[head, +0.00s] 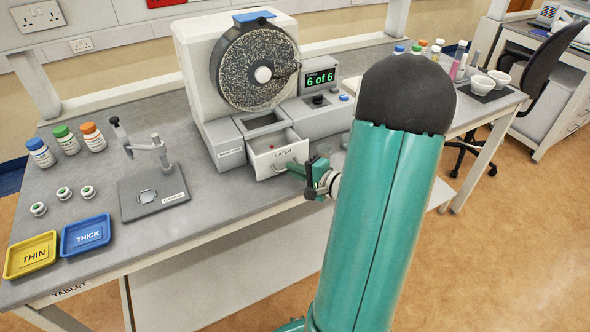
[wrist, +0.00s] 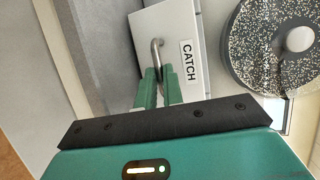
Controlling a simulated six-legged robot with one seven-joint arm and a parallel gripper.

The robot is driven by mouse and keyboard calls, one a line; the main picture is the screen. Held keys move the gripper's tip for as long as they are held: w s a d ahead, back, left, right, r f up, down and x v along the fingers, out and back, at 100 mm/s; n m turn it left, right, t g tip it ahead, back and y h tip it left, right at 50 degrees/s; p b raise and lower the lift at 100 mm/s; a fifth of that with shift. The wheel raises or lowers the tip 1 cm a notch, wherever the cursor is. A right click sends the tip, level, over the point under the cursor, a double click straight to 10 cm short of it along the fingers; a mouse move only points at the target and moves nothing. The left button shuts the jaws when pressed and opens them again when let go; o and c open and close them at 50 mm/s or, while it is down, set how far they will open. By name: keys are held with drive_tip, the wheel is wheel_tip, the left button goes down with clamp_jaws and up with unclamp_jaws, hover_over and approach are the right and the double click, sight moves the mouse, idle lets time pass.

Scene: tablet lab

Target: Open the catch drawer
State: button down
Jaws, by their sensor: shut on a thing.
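The catch drawer (head: 276,153) is the white drawer marked CATCH at the base of the machine with the speckled disc. In the head view it stands pulled out from its housing, with its open top showing. Its front also shows in the wrist view (wrist: 203,30), with a curved metal handle (wrist: 155,50). My gripper (head: 296,167) reaches the drawer front from the right. Its green fingers (wrist: 158,83) are shut on the handle in the wrist view. The drawer's inside is too small to read clearly.
The machine (head: 200,75) has a display (head: 320,80) reading "6 of 6". To its left are a gauge stand (head: 150,190), several capped bottles (head: 66,140), a yellow THIN tray (head: 31,256) and a blue THICK tray (head: 86,236). Open floor lies before the bench.

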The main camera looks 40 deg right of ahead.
drive_tip(key=c, duration=1.7)
unclamp_jaws()
drive_tip(key=shift+c, duration=0.2)
drive_tip(key=shift+o, duration=1.1)
drive_tip(key=shift+w, duration=0.1)
drive_tip(key=v, duration=1.4)
drive_tip(key=shift+a+f, duration=0.1)
drive_tip(key=shift+a, duration=0.05)
